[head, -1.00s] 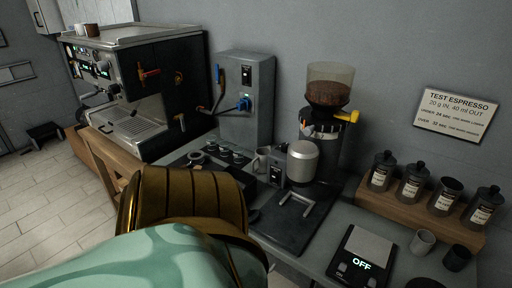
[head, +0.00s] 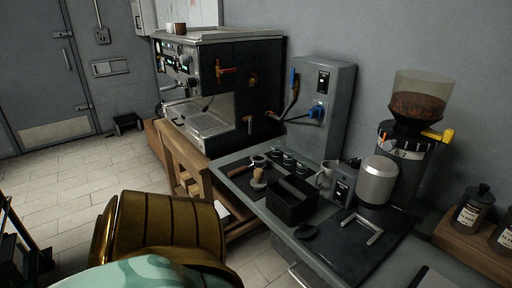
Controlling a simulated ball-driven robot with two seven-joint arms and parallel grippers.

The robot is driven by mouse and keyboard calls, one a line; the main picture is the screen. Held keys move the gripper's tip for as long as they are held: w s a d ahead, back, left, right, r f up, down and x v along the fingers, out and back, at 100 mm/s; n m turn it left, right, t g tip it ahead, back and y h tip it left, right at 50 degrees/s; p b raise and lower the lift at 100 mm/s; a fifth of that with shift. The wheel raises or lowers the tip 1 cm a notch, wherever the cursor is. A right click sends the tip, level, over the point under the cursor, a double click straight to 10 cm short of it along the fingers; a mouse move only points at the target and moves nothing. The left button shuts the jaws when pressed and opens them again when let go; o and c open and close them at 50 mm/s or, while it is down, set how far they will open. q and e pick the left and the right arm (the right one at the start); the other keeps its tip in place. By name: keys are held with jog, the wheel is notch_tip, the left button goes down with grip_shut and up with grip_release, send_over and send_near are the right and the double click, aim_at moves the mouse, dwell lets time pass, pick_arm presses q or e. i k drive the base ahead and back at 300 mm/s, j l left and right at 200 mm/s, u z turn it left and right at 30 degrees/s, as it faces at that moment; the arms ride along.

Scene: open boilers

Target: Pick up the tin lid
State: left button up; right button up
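I cannot make out a tin lid in the head view. Dark jars (head: 472,208) with labels stand on a wooden riser at the right edge, and a second jar (head: 504,236) is cut off by the frame. Neither gripper is in view. A gold and teal part of my own arm fills the lower left and hides some of the floor and the bench front.
An espresso machine (head: 262,85) stands on a wooden stand. A grey box (head: 326,115), a grinder (head: 400,150) and a black knock box (head: 292,202) stand on the grey counter. The floor (head: 75,172) at left is open.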

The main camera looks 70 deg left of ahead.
aim_at(306, 230)
jog(key=i+u, duration=0.1)
jog(key=u, duration=0.3)
jog(key=i+j+u, duration=0.1)
jog(key=u, duration=0.3)
jog(key=i+u, duration=0.2)
jog(key=u, duration=0.25)
jog(key=i+l+u, duration=0.1)
jog(key=u, duration=0.3)
jog(key=i+l+u, duration=0.1)
jog(key=u, duration=0.3)
jog(key=z, duration=2)
jog(key=k+j+u, duration=0.25)
jog(key=k+j, duration=0.15)
